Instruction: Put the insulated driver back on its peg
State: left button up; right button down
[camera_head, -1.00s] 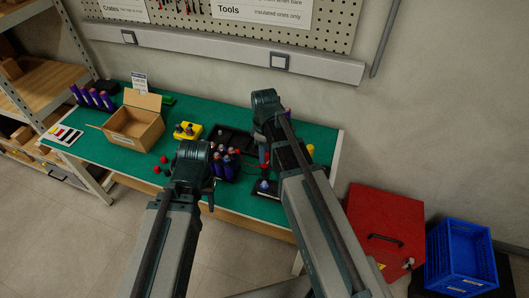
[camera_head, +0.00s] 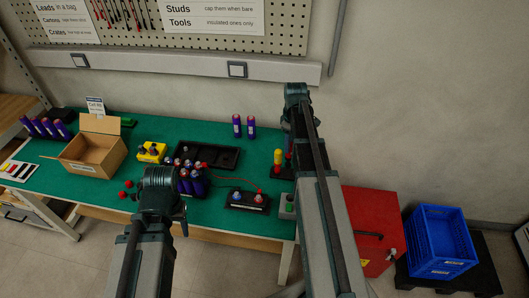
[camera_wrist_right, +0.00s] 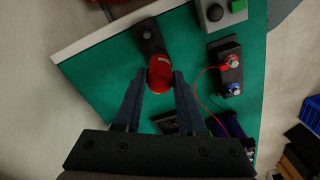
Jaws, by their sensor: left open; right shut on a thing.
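My right gripper (camera_wrist_right: 160,84) is shut on a red, round-topped thing (camera_wrist_right: 160,66), which looks like the driver's handle seen end-on. Just beyond it in the wrist view is a black block (camera_wrist_right: 147,28) with a small grey round feature, perhaps the peg's base; I cannot tell whether the driver touches it. In the head view my right arm covers the fingers. A yellow and red upright thing (camera_head: 278,158) shows beside that arm over a dark base. My left gripper (camera_head: 163,185) is open near the rack of purple cylinders (camera_head: 190,186), its fingertips mostly hidden.
A grey box with a green button (camera_head: 288,206) and a black terminal block (camera_head: 247,200) with a red lead stand near the front edge. A black tray (camera_head: 220,156), yellow block (camera_head: 152,152) and open carton (camera_head: 92,150) lie further left. Two purple cylinders (camera_head: 237,126) stand behind.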

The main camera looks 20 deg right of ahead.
jog(key=shift+m, duration=0.4)
jog(key=shift+d+f+b, duration=0.95)
jog(key=shift+f+b, duration=0.15)
jog(key=shift+f, duration=0.05)
jog(key=shift+d+f+b, duration=0.95)
jog(key=shift+f+b, duration=0.1)
jog(key=shift+f, duration=0.1)
jog(key=shift+f+b, duration=0.9)
jog(key=shift+f, duration=0.25)
jog(key=shift+c, duration=2)
grip_release()
jog(key=shift+r, duration=0.15)
